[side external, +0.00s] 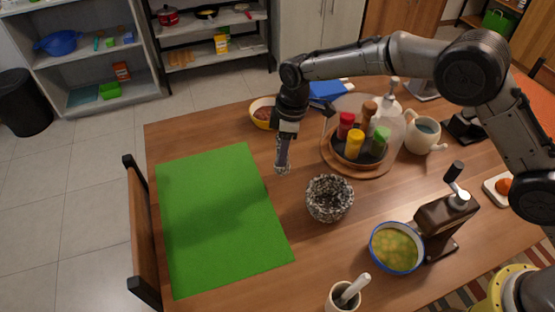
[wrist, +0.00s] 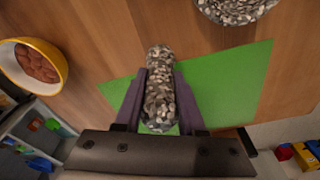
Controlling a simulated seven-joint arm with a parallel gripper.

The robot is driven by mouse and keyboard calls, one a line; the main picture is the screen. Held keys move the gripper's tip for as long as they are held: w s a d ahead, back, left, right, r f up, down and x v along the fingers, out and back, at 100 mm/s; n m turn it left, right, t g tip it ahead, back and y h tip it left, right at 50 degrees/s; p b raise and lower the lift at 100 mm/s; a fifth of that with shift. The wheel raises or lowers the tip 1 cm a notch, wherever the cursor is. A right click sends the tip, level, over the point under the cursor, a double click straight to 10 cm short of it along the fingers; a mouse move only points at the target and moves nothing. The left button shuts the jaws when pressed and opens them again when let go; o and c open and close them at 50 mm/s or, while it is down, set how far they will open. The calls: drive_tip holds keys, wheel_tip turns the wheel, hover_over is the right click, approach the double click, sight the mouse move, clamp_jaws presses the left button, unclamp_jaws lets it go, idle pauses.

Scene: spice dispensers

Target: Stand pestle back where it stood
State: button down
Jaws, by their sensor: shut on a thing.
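My gripper (side external: 285,140) is shut on a speckled grey stone pestle (side external: 283,167), which hangs roughly upright above the wooden table. In the wrist view the pestle (wrist: 159,88) lies between the two purple fingers of my gripper (wrist: 160,95). A speckled stone mortar (side external: 330,199) stands on the table to the right of and nearer the camera than the pestle, apart from it. The mortar (wrist: 236,8) is cut off at the top edge of the wrist view, and its inside is mostly hidden there.
A green mat (side external: 215,215) covers the table's left side. A round wooden tray (side external: 385,170) with several spice bottles stands right. A yellow bowl (side external: 262,112) is behind my gripper. A soup bowl (side external: 397,248), a brown grinder (side external: 445,220) and a white cup (side external: 342,300) with a pale pestle stand in front.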

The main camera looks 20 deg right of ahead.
drive_tip(key=shift+w+a+f, duration=0.2)
drive_tip(key=shift+w+f, duration=0.2)
drive_tip(key=shift+f, duration=0.1)
drive_tip(key=shift+w+a+f, duration=0.2)
drive_tip(key=shift+w+f, duration=0.15)
drive_tip(key=shift+f, duration=1.55)
drive_tip(key=shift+f, duration=0.15)
drive_tip(key=c, duration=0.5)
unclamp_jaws()
drive_tip(key=shift+f, duration=0.1)
drive_tip(key=r, duration=0.4)
drive_tip(key=d+r, duration=0.1)
drive_tip(key=r, duration=0.7)
drive_tip(key=shift+s+d+r, duration=0.15)
drive_tip(key=shift+s+d, duration=0.05)
drive_tip(key=shift+s, duration=0.15)
